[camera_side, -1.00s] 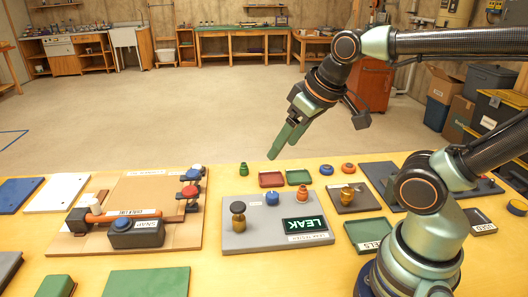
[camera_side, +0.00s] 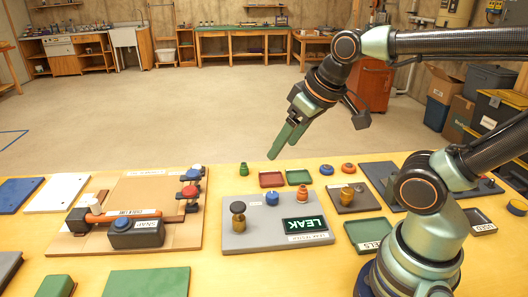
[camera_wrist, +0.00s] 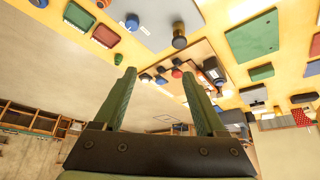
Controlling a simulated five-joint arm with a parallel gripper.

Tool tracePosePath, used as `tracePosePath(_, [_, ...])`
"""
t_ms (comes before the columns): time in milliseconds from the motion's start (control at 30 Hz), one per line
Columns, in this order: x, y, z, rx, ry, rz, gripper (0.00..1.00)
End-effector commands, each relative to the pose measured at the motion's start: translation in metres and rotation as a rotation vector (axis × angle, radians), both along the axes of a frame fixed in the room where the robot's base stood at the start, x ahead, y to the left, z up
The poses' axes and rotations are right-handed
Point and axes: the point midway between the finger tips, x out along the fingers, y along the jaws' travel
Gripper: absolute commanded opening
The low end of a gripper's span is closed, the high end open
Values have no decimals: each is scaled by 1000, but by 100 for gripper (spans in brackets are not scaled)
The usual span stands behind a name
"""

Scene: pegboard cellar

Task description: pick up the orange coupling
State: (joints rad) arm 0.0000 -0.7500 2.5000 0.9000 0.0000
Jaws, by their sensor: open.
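An orange stepped piece (camera_side: 302,194), which looks like the orange coupling, stands upright on the grey test board (camera_side: 240,208) beside the LEAK display (camera_side: 305,225). A small orange ring (camera_side: 348,167) lies on the yellow table behind it; I cannot rule out that this is the coupling. My gripper (camera_side: 281,150) is open and empty, raised in the air beyond the back edge of the table, apart from every object. Its two green fingers (camera_wrist: 158,75) are spread in the wrist view.
A blue knob (camera_side: 272,198) and a brass valve with a dark top (camera_side: 238,215) share the grey board. Red (camera_side: 271,180) and green (camera_side: 297,177) trays, a green fitting (camera_side: 244,169) and a blue ring (camera_side: 326,170) lie behind. A wooden pipe board (camera_side: 75,245) stands left.

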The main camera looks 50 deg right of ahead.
Motion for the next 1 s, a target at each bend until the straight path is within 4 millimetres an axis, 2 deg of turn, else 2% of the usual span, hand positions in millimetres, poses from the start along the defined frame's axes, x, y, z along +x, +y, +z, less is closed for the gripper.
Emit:
tracePosePath(167, [1, -1, 0, 4, 4, -9, 73])
tracePosePath(267, [4, -7, -3, 27, 29, -76, 73])
tracePosePath(467, [20, -41, -20, 146, 155, -445, 73])
tracePosePath(800, [38, -114, -70, 325, 346, -1201, 73])
tracePosePath(1000, [38, -135, -90, 362, 392, -1430, 73])
